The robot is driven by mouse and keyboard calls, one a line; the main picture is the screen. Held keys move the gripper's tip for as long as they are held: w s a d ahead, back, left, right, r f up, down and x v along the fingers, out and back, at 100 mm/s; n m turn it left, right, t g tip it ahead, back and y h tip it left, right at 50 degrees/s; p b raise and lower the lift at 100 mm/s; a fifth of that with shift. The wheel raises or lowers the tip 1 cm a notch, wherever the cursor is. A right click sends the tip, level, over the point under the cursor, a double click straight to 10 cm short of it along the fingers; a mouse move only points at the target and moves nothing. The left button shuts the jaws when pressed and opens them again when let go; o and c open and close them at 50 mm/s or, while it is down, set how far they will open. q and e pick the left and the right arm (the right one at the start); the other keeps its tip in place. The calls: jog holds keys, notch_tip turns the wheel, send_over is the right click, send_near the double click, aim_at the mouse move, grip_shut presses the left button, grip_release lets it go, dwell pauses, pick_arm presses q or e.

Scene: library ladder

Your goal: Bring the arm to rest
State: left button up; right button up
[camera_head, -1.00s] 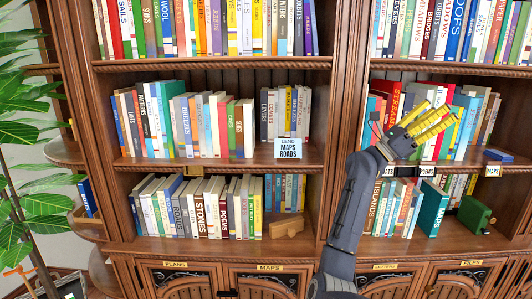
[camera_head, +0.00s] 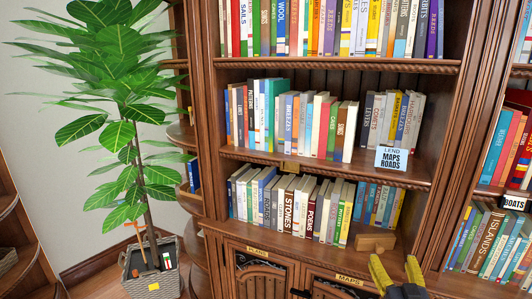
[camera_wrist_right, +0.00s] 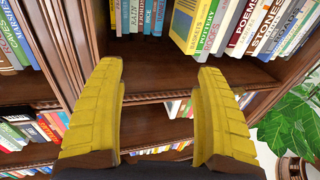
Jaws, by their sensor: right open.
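My right gripper (camera_head: 396,266) shows at the bottom edge of the head view, right of centre, with its two yellow fingers apart. It is in front of the lower part of the bookcase, just below the wooden block (camera_head: 375,242) on the lower shelf. In the right wrist view the gripper (camera_wrist_right: 157,75) is open, with a wide empty gap between the fingers. Shelf boards and books lie beyond the fingertips there. Most of the right arm is outside the head view. My left gripper is not in view.
The bookcase (camera_head: 330,167) is full of books, with a "LEND MAPS ROADS" sign (camera_head: 391,158) on the middle shelf. A leafy plant (camera_head: 130,120) in a woven basket (camera_head: 152,272) stands at the left.

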jog(key=s+a+f+n+g, duration=0.4)
jog(key=s+f+n+g, duration=0.15)
jog(key=s+f, duration=0.95)
jog(key=s+f+n+g+h, duration=0.1)
jog(key=s+f+g, duration=0.2)
jog(key=s, duration=0.4)
jog(key=s+f+n+g+h, duration=0.1)
jog(key=s+f+n+g, duration=0.15)
jog(key=s, duration=0.45)
jog(key=s+a+f+g+y, duration=0.1)
jog(key=s+a+f, duration=0.1)
jog(key=f, duration=1)
jog(key=s+a+f+m+g+y, duration=0.1)
jog(key=a+f+y, duration=0.1)
jog(key=f, duration=1)
jog(key=s+a+f+g+y, duration=0.1)
jog(key=s+a+f, duration=0.15)
jog(key=f, duration=0.85)
jog(key=s+f+m+g+y, duration=0.1)
jog(key=s+f+m+g, duration=0.1)
jog(key=s+f, duration=1.6)
jog(key=shift+s+d+m+g, duration=0.15)
jog(key=shift+s+m+g, duration=0.3)
jog(key=shift+s, duration=0.5)
